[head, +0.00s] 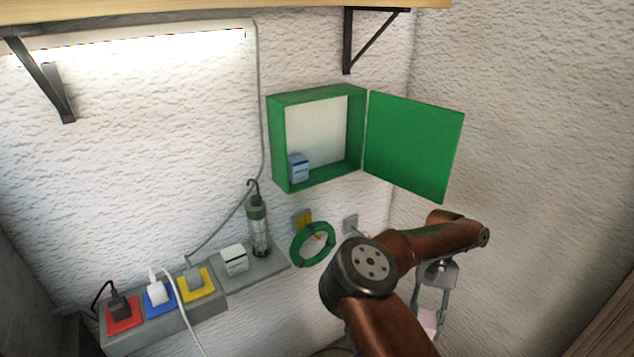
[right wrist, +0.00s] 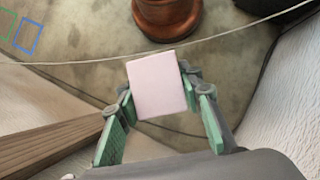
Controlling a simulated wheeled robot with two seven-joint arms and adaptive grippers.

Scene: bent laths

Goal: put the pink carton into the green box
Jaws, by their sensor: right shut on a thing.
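The pink carton (right wrist: 156,86) is held between the green-padded fingers of my right gripper (right wrist: 158,112) in the right wrist view. In the head view the carton (head: 428,320) shows pale pink at the lower right, partly hidden by my arm, below my right gripper (head: 432,305). The green box (head: 276,142) is mounted on the white wall with its green door (head: 414,146) swung open to the right. A small blue-and-white carton (head: 298,168) stands inside at its lower left. The gripper is below and right of the box. My left gripper is not in view.
A grey ledge (head: 165,325) carries red, blue and yellow sockets with plugs, a white block (head: 234,260) and a lamp (head: 258,228). A wooden shelf (head: 290,8) on black brackets runs above.

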